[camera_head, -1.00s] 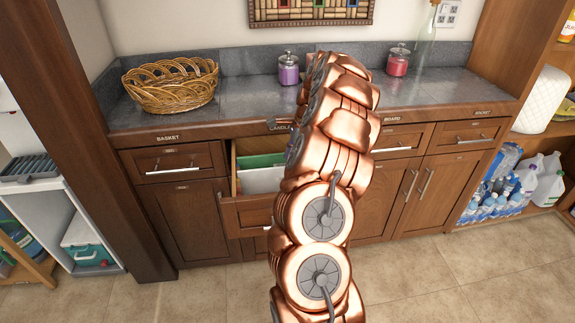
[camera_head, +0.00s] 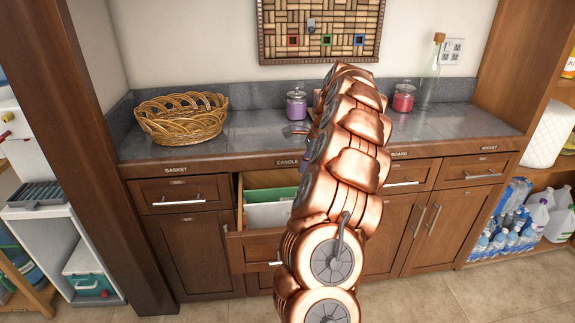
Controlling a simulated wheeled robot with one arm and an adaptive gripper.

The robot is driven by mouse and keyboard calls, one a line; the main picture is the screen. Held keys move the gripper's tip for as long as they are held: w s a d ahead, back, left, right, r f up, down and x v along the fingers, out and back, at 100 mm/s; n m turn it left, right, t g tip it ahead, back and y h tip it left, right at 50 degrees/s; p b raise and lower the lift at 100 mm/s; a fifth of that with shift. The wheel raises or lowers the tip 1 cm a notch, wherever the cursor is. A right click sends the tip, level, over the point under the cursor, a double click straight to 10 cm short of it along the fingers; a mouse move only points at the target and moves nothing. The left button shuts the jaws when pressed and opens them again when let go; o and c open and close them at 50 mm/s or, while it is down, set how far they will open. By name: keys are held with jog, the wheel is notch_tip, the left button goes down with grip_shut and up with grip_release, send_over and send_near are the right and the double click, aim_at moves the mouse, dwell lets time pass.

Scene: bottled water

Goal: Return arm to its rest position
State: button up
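My copper-coloured arm rises through the middle of the head view, in front of the counter and the drawers. Its links hide part of the counter and of the open drawer. A small grey and reddish piece at the arm's left side, near the counter edge, may be part of my gripper (camera_head: 299,129), but most of that end is hidden behind the arm. I cannot tell whether it is open or shut, or whether it holds anything.
An open drawer (camera_head: 258,246) with green and white contents juts out left of my arm. On the counter (camera_head: 250,131) stand a wicker basket (camera_head: 182,119), a purple candle jar (camera_head: 296,105) and a red candle jar (camera_head: 403,98). Bottled water (camera_head: 508,238) sits on the right shelf.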

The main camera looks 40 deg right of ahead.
jog(key=s+a+r+n+g+p, duration=0.1)
jog(key=a+r+n, duration=0.25)
jog(key=a, duration=0.55)
jog(key=s+a+r+n, duration=0.1)
jog(key=a+r+n, duration=0.3)
jog(key=a, duration=0.6)
jog(key=a+r+n+g+p, duration=0.1)
jog(key=a+r+n, duration=0.1)
jog(key=a+n, duration=0.5)
jog(key=s+a+n+g+h+p, duration=0.1)
jog(key=s+a+n, duration=0.4)
jog(key=s+a, duration=0.65)
jog(key=s+a+f+n+h+p, duration=0.1)
jog(key=s+n, duration=0.2)
jog(key=s, duration=0.4)
jog(key=s+a+f+n, duration=0.2)
jog(key=s+n, duration=0.1)
jog(key=s, duration=0.4)
jog(key=shift+s+f+g+h+p, duration=0.2)
jog(key=shift+f+g+h+p, duration=0.05)
jog(key=shift+g+h+p, duration=0.15)
